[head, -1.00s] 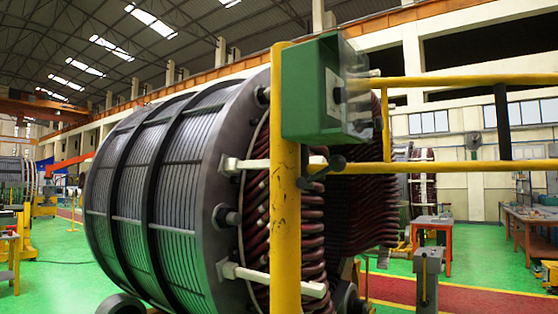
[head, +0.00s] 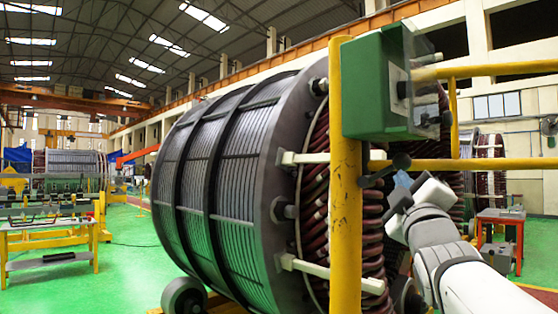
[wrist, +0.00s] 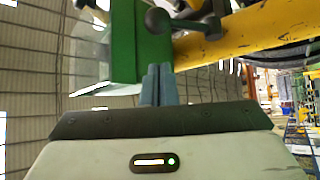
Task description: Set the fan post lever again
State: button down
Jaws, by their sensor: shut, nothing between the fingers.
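The yellow post (head: 345,230) stands in front of the winding in the head view, with a green box (head: 375,88) at its top. The black lever (head: 382,172) with a round knob sticks out from the post just below the box, its knob end up and to the right. In the wrist view the lever (wrist: 190,24) crosses the top, by the yellow post (wrist: 245,38) and green box (wrist: 150,45). My gripper (head: 403,181) is close below and right of the lever. Its blue-grey fingers (wrist: 158,72) are shut together and empty, apparently apart from the lever.
The large grey stator (head: 235,150) with dark red coils fills the space behind the post. Yellow rails (head: 500,164) run right from the post, above my arm. A clear cover (head: 425,75) sits on the box's right side.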

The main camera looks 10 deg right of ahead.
aim_at(385, 171)
jog(key=p+x, duration=0.4)
jog(key=x, duration=0.6)
jog(key=shift+p, duration=0.35)
jog(key=shift+f, duration=0.15)
